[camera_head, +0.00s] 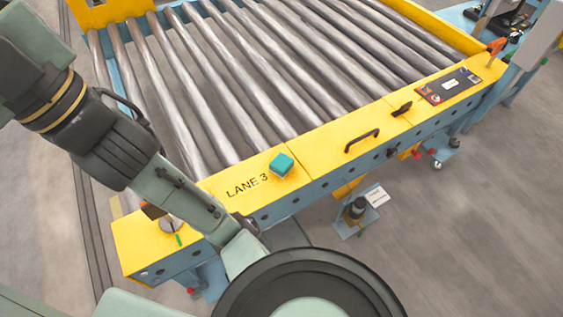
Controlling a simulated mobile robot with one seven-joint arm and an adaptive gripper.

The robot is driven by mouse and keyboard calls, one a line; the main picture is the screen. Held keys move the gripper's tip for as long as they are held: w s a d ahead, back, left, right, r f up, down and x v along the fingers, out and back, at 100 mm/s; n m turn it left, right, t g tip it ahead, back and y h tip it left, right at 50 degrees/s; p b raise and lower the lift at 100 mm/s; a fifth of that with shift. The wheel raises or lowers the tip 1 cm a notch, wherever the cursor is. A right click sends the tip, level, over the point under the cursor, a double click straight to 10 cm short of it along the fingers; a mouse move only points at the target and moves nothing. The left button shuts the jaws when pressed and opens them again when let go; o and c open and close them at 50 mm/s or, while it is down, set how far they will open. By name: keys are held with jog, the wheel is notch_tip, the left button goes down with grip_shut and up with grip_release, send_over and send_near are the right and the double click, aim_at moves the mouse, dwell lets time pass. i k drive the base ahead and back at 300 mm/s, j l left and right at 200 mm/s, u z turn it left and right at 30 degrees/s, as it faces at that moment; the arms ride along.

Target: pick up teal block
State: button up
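The teal block (281,166) sits on the yellow top face of the conveyor's near rail (315,148), just right of the black "LANE 3" lettering. Its top and near sides show, and nothing covers it. My arm crosses the left of the view, from the bottom middle to the upper left edge. No fingers of my gripper show in this view, so I cannot see whether it is open or shut.
Metal rollers (262,80) lie behind the rail. A black handle (362,141), a small black latch (402,109) and a dark control panel (448,86) are on the rail to the right. A small stand (347,226) is on the floor in front. Open floor lies at lower right.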

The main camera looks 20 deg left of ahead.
aim_at(282, 164)
jog(key=l+u, duration=0.1)
jog(key=l, duration=0.45)
jog(key=i+l+u, duration=0.1)
jog(key=l, duration=0.25)
jog(key=i+l, duration=0.2)
jog(key=l, duration=0.2)
jog(key=u, duration=0.05)
